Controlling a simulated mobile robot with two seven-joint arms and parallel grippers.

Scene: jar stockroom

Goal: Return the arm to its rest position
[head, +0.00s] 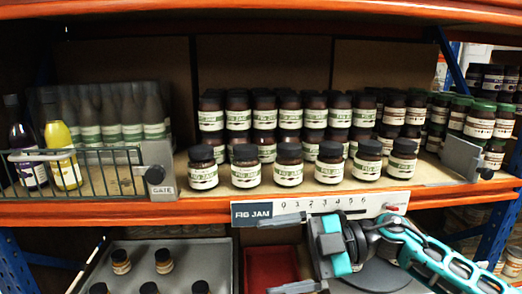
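My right arm (435,262), teal, black and grey, comes in from the lower right, in front of and below the shelf's front edge. Its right gripper (278,254) points left, with its two grey fingers spread wide apart and nothing visible between them. The lower finger is near the bottom edge of the picture. My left gripper is not in view.
Fig jam jars (289,165) stand in rows on the orange-edged shelf (130,213), above the gripper. A label strip (330,208) fronts it. A wire gate (95,172) encloses bottles at left. Below are a grey tray (205,262) with small jars and a red tray (268,268).

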